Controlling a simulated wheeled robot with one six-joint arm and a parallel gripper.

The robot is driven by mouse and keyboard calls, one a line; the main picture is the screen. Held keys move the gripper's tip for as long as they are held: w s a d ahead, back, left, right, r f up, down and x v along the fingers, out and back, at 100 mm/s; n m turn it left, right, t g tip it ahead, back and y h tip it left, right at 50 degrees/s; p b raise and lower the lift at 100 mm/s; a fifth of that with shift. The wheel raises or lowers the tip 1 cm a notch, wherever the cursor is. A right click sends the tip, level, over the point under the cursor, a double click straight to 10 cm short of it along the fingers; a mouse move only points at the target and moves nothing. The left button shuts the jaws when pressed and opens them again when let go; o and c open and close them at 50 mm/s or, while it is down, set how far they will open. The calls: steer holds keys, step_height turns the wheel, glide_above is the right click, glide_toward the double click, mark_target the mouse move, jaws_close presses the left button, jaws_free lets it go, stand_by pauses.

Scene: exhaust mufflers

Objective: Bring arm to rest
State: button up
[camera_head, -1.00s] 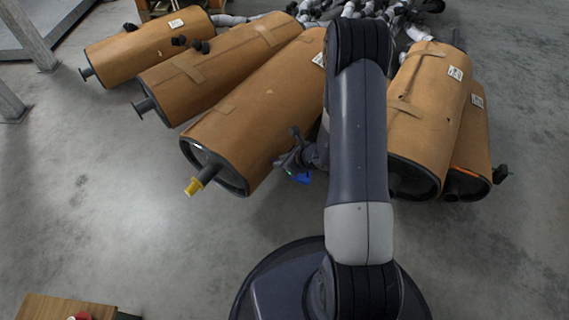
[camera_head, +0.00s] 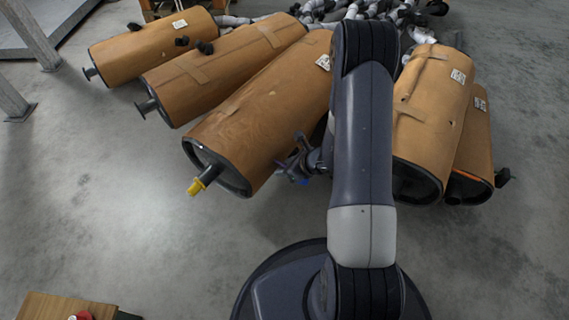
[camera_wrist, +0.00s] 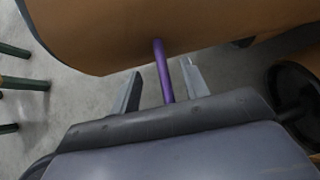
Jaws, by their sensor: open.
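My arm (camera_head: 362,150) stretches forward from my base, over the gap between the mufflers. My gripper (camera_head: 292,168) is beside the right side of the middle brown muffler (camera_head: 258,105), partly hidden by my arm. In the wrist view my gripper (camera_wrist: 160,66) has its two grey fingers apart, with a brown muffler (camera_wrist: 150,25) close beyond them. A thin purple rod (camera_wrist: 163,72) shows between the fingers. I cannot tell whether it touches either finger or what it is fixed to.
Two more brown mufflers (camera_head: 152,46) (camera_head: 222,68) lie to the left, and two (camera_head: 432,110) (camera_head: 474,140) to the right. A yellow-capped pipe (camera_head: 204,181) sticks out of the middle one. A wooden surface (camera_head: 55,306) is at lower left. The grey floor (camera_head: 130,220) in front is clear.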

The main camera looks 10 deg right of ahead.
steer(key=p+v, duration=0.3)
steer(key=v, duration=0.7)
steer(key=shift+w, duration=0.2)
steer(key=shift+w, duration=0.1)
steer(key=b+x, duration=0.4)
steer(key=x, duration=0.7)
steer(key=shift+d+r+p, duration=0.1)
steer(key=shift+d+p, duration=0.05)
steer(key=shift+p, duration=0.4)
steer(key=shift+s+d, duration=0.3)
steer(key=shift+s, duration=0.2)
